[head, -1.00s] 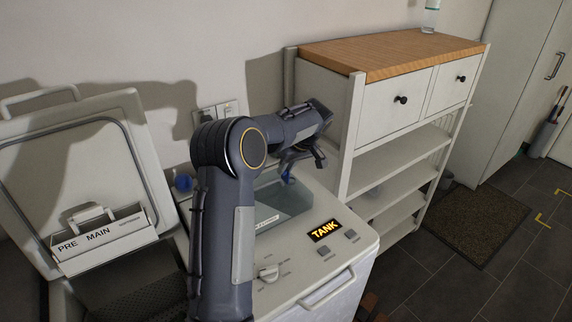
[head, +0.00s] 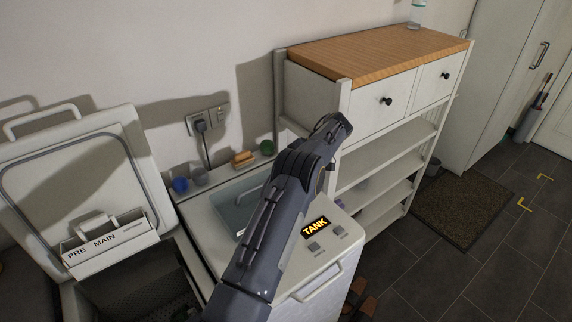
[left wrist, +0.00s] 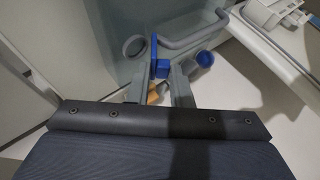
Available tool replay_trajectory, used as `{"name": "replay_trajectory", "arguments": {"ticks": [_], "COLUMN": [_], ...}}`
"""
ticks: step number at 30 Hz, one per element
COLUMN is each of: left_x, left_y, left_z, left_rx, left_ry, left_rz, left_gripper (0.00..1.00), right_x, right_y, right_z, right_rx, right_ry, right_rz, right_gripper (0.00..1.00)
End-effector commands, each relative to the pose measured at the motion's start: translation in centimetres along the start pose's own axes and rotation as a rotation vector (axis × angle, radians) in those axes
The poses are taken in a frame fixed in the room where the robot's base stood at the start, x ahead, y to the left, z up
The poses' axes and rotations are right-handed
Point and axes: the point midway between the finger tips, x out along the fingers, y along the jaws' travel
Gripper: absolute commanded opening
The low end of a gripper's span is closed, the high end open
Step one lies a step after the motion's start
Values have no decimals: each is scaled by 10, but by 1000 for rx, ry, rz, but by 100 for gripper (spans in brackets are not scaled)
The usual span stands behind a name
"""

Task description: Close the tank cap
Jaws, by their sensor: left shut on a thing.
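The left washer's lid (head: 70,165) stands open at the left. The right washer (head: 325,262) has a lit TANK display (head: 315,227) and a grey-blue panel (head: 232,214) on its top, partly behind my arm. In the left wrist view my left gripper (left wrist: 160,90) is shut on a blue tab-like piece (left wrist: 160,67), apparently the tank cap. A grey round ring (left wrist: 133,47) is beside it, seemingly an opening. In the head view my left arm hides the gripper and the cap. My right gripper is in neither view.
A blue ball-like item (head: 180,185), a grey cup (head: 198,175), an orange sponge (head: 243,159) and a green item (head: 267,147) are along the wall. A white shelf unit (head: 345,105) stands close on the right. The dark floor beyond it is mostly clear.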

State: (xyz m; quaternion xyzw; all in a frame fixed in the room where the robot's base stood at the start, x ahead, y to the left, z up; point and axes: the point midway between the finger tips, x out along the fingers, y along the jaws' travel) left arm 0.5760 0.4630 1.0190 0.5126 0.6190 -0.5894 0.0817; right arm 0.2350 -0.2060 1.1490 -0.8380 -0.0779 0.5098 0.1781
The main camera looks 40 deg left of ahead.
Motion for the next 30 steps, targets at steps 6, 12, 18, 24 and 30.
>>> {"name": "replay_trajectory", "arguments": {"ticks": [6,12,18,24,30], "left_x": [0,0,0,0,-3], "left_y": [0,0,0,0,-6], "left_z": [0,0,0,0,-3], "left_rx": [5,5,5,5,4], "left_ry": [0,0,0,0,0], "left_rz": [-14,-14,-14,-13,-13], "left_gripper": [0,0,34,35,35], "right_x": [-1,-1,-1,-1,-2], "right_y": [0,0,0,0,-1], "right_z": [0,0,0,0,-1], "right_rx": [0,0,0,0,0], "right_ry": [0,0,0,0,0], "right_rz": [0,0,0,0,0], "right_gripper": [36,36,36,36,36]}}
